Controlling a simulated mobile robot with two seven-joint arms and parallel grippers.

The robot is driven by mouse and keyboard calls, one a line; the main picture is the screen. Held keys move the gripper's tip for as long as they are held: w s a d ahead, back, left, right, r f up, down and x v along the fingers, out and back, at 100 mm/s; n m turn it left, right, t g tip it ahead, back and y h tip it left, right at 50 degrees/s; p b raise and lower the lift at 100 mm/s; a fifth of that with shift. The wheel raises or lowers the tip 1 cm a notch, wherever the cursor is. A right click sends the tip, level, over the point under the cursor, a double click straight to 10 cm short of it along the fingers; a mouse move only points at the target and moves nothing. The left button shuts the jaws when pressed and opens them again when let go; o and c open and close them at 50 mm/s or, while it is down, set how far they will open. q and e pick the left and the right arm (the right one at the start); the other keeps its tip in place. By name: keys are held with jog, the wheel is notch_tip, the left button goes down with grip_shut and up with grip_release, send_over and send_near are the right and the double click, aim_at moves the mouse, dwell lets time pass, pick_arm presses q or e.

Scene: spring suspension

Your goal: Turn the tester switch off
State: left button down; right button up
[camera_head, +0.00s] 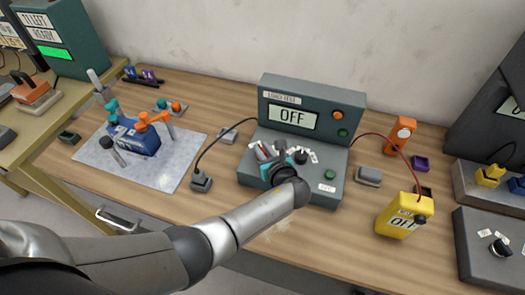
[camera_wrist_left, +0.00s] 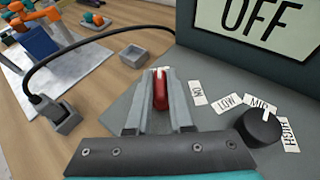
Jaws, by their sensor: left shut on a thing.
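The load tester (camera_head: 315,108) is a grey-green console in the middle of the table, and its display (camera_head: 292,117) reads OFF. In the left wrist view the display (camera_wrist_left: 258,22) shows large OFF letters. The red tester switch (camera_wrist_left: 160,92) stands between the fingertips of my left gripper (camera_wrist_left: 160,80), which is shut on it. In the head view the left gripper (camera_head: 268,158) is over the left part of the console's sloped front, and the arm covers part of it. A black knob (camera_wrist_left: 263,126) with LOW and MID labels sits right of the switch. My right gripper is not in view.
A cable runs from the console to a grey plug block (camera_head: 201,181). A yellow meter reading OFF (camera_head: 404,215) stands right, with a red wire. A blue part with orange and teal fittings (camera_head: 135,138) rests on a grey plate (camera_head: 180,170) at left.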

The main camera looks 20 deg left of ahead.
pick_arm(q)
jog(key=shift+n+g+y+b, duration=0.3)
jog(key=shift+n+g+y, duration=0.1)
jog(key=shift+n+y, duration=0.1)
jog(key=c, duration=0.8)
grip_release()
